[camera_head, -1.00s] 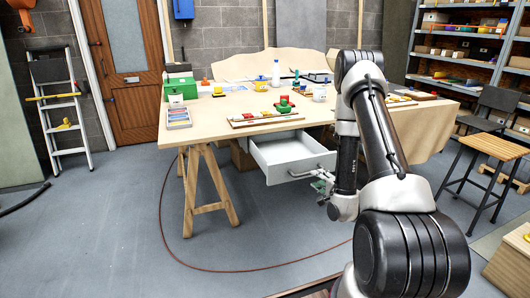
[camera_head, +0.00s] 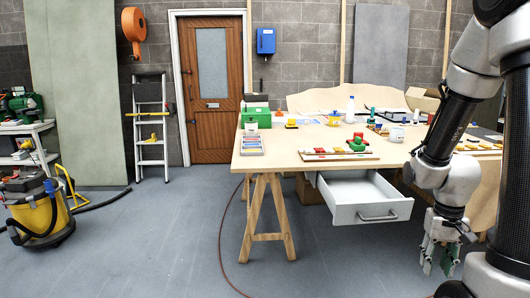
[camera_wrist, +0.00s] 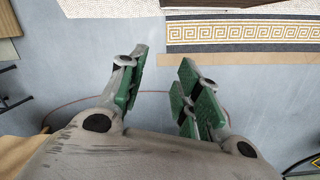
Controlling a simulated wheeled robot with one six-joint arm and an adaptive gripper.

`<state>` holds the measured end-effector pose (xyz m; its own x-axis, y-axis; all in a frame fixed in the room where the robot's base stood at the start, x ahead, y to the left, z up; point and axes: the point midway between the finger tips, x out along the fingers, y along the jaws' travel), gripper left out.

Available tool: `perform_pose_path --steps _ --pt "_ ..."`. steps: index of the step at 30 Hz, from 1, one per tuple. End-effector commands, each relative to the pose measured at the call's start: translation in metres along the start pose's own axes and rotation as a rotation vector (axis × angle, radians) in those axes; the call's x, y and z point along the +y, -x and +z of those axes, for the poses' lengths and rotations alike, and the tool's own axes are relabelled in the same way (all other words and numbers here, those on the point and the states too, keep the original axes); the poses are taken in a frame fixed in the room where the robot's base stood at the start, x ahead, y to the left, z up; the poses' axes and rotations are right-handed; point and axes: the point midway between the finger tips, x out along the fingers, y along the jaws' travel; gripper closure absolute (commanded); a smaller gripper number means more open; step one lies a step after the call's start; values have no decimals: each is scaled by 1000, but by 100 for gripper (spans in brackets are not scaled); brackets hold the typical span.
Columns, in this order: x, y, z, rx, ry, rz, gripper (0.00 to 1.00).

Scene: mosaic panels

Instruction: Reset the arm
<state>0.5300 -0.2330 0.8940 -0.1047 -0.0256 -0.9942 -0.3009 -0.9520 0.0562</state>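My gripper (camera_head: 440,258) hangs at the right of the head view, pointing down, to the right of and below the open drawer (camera_head: 352,190). In the wrist view its two fingers with green pads stand apart, with bare floor showing between them (camera_wrist: 160,75), so it is open and empty. My arm comes in from the upper right and bends at the elbow down to the wrist. The gripper appears clear of the drawer's handle (camera_head: 378,216).
The wooden workbench (camera_head: 270,160) carries small coloured pieces, a green box (camera_head: 257,118) and a white bottle (camera_head: 350,110). A yellow vacuum (camera_head: 40,215) and a ladder (camera_head: 151,130) stand left. The floor (camera_head: 140,250) in front is clear. The wrist view shows a patterned border strip (camera_wrist: 245,32).

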Motion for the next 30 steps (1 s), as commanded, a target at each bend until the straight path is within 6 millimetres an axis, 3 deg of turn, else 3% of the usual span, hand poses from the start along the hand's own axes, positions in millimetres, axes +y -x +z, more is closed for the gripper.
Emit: perform_pose_path --steps 1,3,9,15,21,30 --pt "-4 25 11 3 37 1 67" --pt "-8 55 32 -8 86 -2 67" --pt "-23 128 82 58 185 -29 67" --pt "-37 184 102 289 235 -71 67" --pt "-43 216 112 447 278 -96 67" --pt "-46 221 114 472 296 -102 67"
